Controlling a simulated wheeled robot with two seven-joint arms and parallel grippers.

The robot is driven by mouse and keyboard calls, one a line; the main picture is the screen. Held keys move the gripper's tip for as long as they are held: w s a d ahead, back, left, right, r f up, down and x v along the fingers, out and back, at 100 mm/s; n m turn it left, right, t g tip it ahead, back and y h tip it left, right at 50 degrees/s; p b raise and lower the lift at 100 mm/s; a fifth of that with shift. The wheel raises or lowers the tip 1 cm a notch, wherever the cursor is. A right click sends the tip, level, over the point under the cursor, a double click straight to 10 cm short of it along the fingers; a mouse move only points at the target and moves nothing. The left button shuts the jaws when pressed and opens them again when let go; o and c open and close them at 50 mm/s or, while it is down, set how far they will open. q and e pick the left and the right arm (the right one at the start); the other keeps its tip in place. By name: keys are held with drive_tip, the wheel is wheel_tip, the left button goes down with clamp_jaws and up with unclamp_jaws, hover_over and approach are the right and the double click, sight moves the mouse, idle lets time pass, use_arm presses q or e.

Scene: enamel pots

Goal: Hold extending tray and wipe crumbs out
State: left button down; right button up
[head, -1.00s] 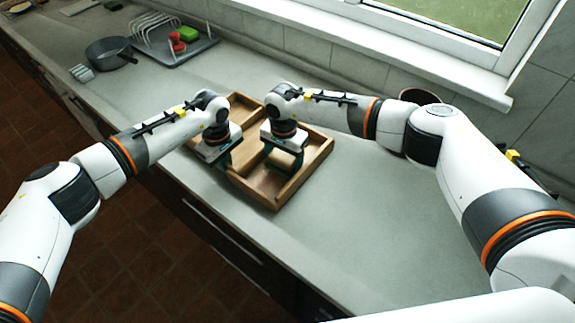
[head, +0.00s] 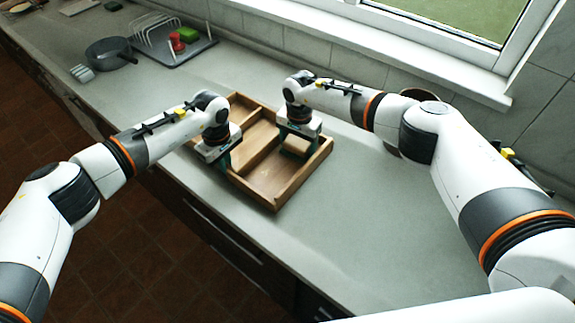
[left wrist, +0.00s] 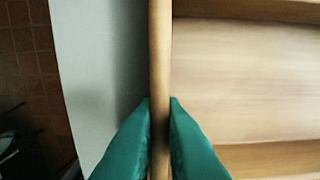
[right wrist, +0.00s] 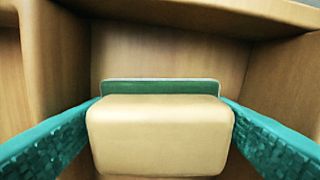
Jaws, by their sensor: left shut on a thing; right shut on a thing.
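The wooden extending tray (head: 268,203) lies on the counter, with several compartments split by low walls. My left gripper (left wrist: 160,110) is shut on the tray's side wall (left wrist: 160,50), one green finger on each side of it. My right gripper (head: 297,146) is inside the tray's right part, near its back wall. It is shut on a tan block-shaped wiper (right wrist: 160,135) with a green layer along its far side; the block also shows in the head view (head: 295,146). The fingers grip the block at both ends. I cannot make out crumbs in any view.
A dish rack (head: 165,40) with a red item (head: 177,42) and a green sponge (head: 188,34) stands at the back left. A dark pan (head: 108,52) is beside it. A brown round pot (head: 418,95) is partly hidden behind my right arm. The counter in front right is clear.

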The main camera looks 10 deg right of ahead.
sight(273, 177)
drive_tip(key=shift+s+a, duration=3.9)
drive_tip(key=shift+a, duration=0.15)
drive_tip(key=shift+r, duration=0.15)
wheel_tip(273, 177, up, 13)
drive_tip(key=shift+d, duration=0.15)
drive_tip(key=d, duration=0.9)
drive_tip(key=shift+d, duration=0.4)
